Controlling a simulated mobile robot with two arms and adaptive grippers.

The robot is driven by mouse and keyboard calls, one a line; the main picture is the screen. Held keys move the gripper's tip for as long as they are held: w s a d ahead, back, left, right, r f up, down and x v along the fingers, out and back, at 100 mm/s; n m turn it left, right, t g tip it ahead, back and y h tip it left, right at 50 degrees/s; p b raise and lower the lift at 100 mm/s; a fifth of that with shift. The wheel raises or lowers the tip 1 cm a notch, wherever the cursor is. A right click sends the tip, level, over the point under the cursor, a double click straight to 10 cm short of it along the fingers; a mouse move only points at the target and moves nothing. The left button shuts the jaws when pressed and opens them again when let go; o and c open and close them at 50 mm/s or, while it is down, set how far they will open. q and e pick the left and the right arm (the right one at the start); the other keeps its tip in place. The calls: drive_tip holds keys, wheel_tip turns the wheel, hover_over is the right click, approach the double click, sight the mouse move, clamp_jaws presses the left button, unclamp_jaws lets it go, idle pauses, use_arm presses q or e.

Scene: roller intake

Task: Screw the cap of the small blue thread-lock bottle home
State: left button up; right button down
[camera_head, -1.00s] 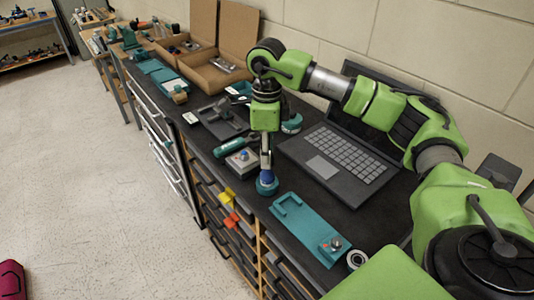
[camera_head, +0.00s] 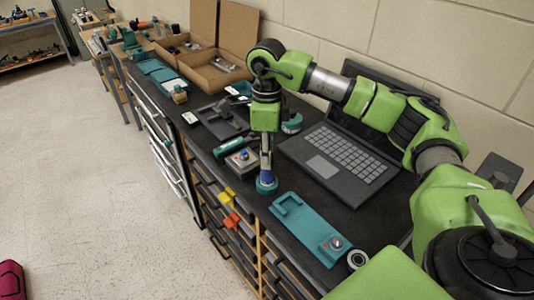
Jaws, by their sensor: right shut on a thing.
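The small blue thread-lock bottle (camera_head: 266,177) stands upright on the dark bench, in a round teal base (camera_head: 266,188). My right gripper (camera_head: 266,165) points straight down from above and is shut at the bottle's top. The cap is hidden between the fingers, so I cannot tell how it sits on the bottle. My left gripper is not in view.
An open laptop (camera_head: 338,160) lies just right of the bottle. A teal tray (camera_head: 306,226) is in front of it, with a metal part (camera_head: 336,243) at its near end. A grey box (camera_head: 242,162) and a teal tool (camera_head: 234,145) lie to the left. Open cardboard boxes (camera_head: 213,77) stand farther back.

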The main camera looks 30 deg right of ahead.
drive_tip(key=shift+f+b, duration=0.4)
drive_tip(key=shift+f, duration=0.15)
drive_tip(key=m, duration=0.4)
drive_tip(key=shift+m, duration=0.3)
drive_tip(key=shift+m, duration=1)
drive_tip(key=m, duration=0.2)
drive_tip(key=shift+m+p, duration=0.3)
drive_tip(key=m, duration=0.4)
